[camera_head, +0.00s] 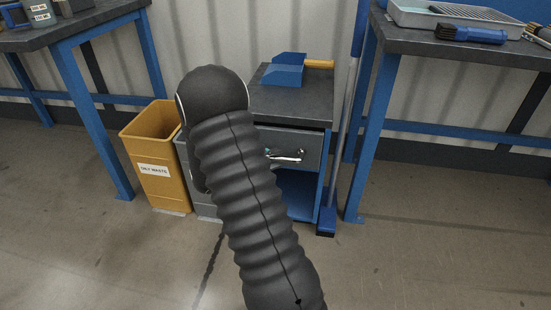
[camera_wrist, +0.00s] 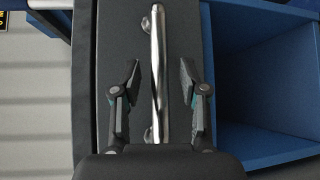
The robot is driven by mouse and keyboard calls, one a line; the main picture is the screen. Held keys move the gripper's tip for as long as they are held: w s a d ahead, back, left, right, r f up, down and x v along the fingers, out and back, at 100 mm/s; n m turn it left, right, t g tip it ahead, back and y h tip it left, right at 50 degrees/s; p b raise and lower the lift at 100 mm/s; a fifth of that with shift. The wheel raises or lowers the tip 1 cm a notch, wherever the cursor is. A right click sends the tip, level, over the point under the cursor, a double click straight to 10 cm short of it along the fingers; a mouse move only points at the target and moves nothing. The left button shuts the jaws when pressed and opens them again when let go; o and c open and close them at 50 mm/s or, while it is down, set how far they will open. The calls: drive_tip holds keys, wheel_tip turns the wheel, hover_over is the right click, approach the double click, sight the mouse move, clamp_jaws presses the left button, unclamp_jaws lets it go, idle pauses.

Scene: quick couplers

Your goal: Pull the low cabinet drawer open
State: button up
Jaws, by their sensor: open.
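The low cabinet (camera_head: 318,113) has a dark top and a grey drawer (camera_head: 312,146) above a blue open compartment. The drawer's silver bar handle (camera_head: 290,157) shows just right of my arm. In the wrist view the handle (camera_wrist: 158,55) runs upright in the picture across the dark drawer front (camera_wrist: 115,40). My gripper (camera_wrist: 160,72) is open, with one finger on each side of the handle and a visible gap on both sides. In the head view my arm hides most of the gripper and the drawer's left part. I cannot tell whether the drawer is fully shut.
A yellow oily waste bin (camera_head: 155,185) stands left of the cabinet. A blue broom (camera_head: 328,205) stands close at its right, beside a workbench (camera_head: 450,42). A blue dustpan (camera_head: 285,70) lies on the cabinet top. The floor in front is clear.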

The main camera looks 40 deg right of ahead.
drive_tip(key=shift+d, duration=0.4)
drive_tip(key=shift+c, duration=0.2)
clamp_jaws()
drive_tip(key=shift+s+a+f, duration=0.1)
